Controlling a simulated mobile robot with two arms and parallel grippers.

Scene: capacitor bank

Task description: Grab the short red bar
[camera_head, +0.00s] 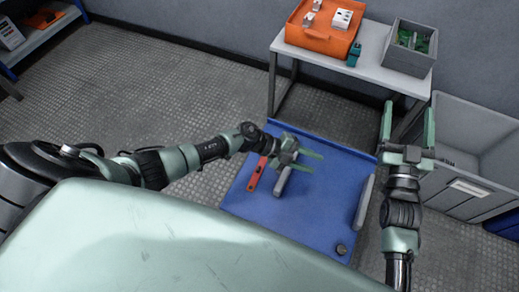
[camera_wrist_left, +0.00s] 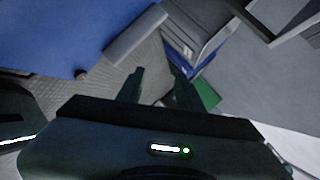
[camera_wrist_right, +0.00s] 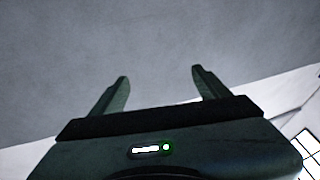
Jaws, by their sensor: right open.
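The short red bar (camera_head: 256,175) lies on the blue tabletop (camera_head: 310,210), near its left edge in the head view. My left gripper (camera_head: 316,163) is above the tabletop, just right of the red bar, with its fingers pointing right. Its fingers are apart with nothing between them, as the left wrist view (camera_wrist_left: 157,80) also shows. The red bar is not in either wrist view. My right gripper (camera_head: 409,112) is off to the right, raised, open and empty, with its fingers pointing to the back of the room.
A grey bar (camera_head: 283,181) lies beside the red bar, partly under my left gripper. Another grey bar (camera_head: 364,202) lies at the right edge, with a dark knob (camera_head: 342,249) nearer. Behind stands a white table (camera_head: 375,70) with an orange case (camera_head: 318,38) and grey crate (camera_head: 405,60); a grey bin (camera_head: 470,180) stands right.

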